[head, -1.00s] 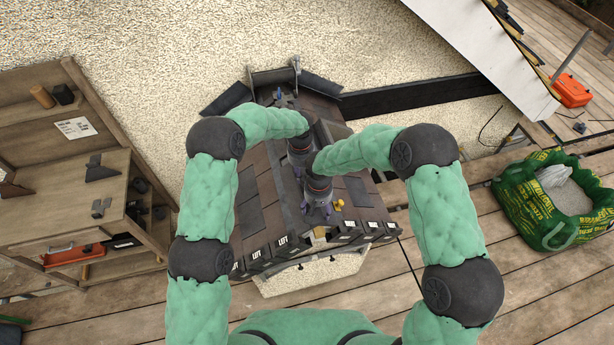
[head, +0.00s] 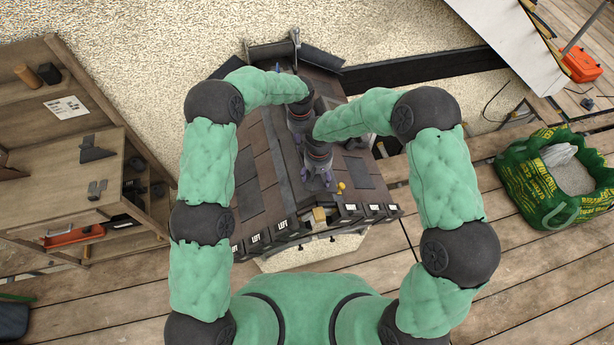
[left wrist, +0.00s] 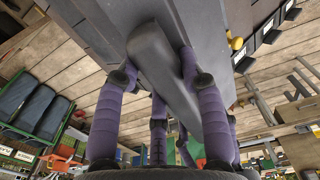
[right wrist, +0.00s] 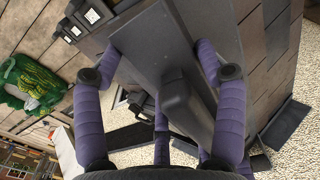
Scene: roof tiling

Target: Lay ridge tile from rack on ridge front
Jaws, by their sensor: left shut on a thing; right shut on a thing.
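The small dark-tiled roof (head: 255,190) stands in the middle of the head view. My left gripper (head: 298,132) and my right gripper (head: 318,178) are over its ridge line, the left one farther back. Both are shut on a long dark grey ridge tile, which my arms mostly hide in the head view. In the left wrist view the tile (left wrist: 165,75) lies between the purple fingers, its raised rounded part near the fingertips. The right wrist view shows the tile (right wrist: 150,55) between the fingers too, along the ridge. I cannot tell whether it touches the roof.
A wooden rack (head: 60,190) with dark angled pieces stands at the left. A small yellow thing (head: 341,188) is on the right roof slope, near the front. A green bag (head: 520,185) stands on the plank floor at the right.

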